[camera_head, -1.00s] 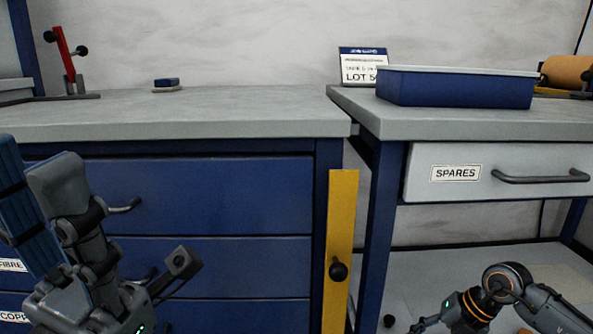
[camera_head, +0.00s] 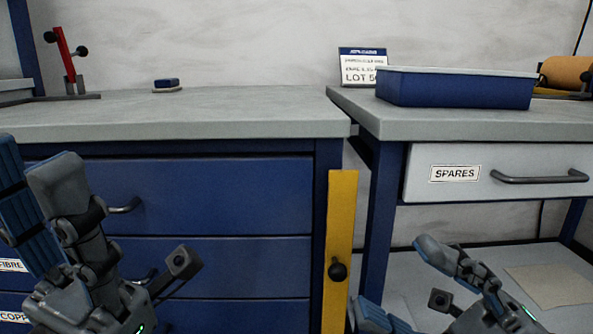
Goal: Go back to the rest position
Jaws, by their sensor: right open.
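My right gripper (camera_head: 392,278) is at the lower right, in front of the yellow strip and the right bench. Its two blue-padded fingers are spread apart with nothing between them, and the lower one is cut by the bottom edge. My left gripper (camera_head: 38,200) is at the lower left, in front of the blue drawers (camera_head: 215,197).
The grey left worktop (camera_head: 230,115) is mostly clear, with a red-handled tool (camera_head: 65,58) and a blue block (camera_head: 166,82). The right bench holds a blue tray (camera_head: 455,90), a lot sign (camera_head: 360,65) and an orange roll (camera_head: 567,72). Its drawer is labelled SPARES (camera_head: 455,173).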

